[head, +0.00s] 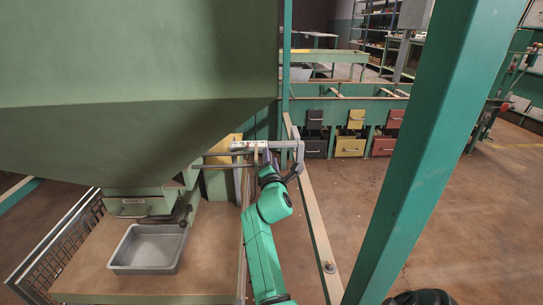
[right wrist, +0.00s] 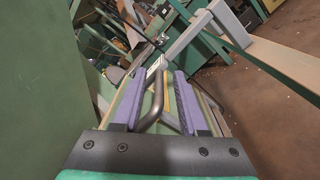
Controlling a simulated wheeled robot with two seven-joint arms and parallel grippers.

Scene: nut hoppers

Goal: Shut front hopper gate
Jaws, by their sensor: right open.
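The big green hopper (head: 140,70) fills the left of the head view. At its bottom is a green chute box (head: 132,206) with a small handle. An empty grey tray (head: 148,250) stands below it on a wooden top. My right gripper (head: 264,160) is to the right of the hopper, beside a grey bar with a label (head: 245,145). In the right wrist view its purple fingers (right wrist: 160,78) are open, with a dark bent rod (right wrist: 153,102) between them. No grip on the rod shows. I cannot tell whether the gate is open. My left gripper is not in view.
A green post (head: 430,130) stands close on the right. A pale rail (head: 318,225) runs along the right of my arm. Red, yellow and dark bins (head: 350,145) sit on a rack behind. A mesh guard (head: 65,245) is at the left.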

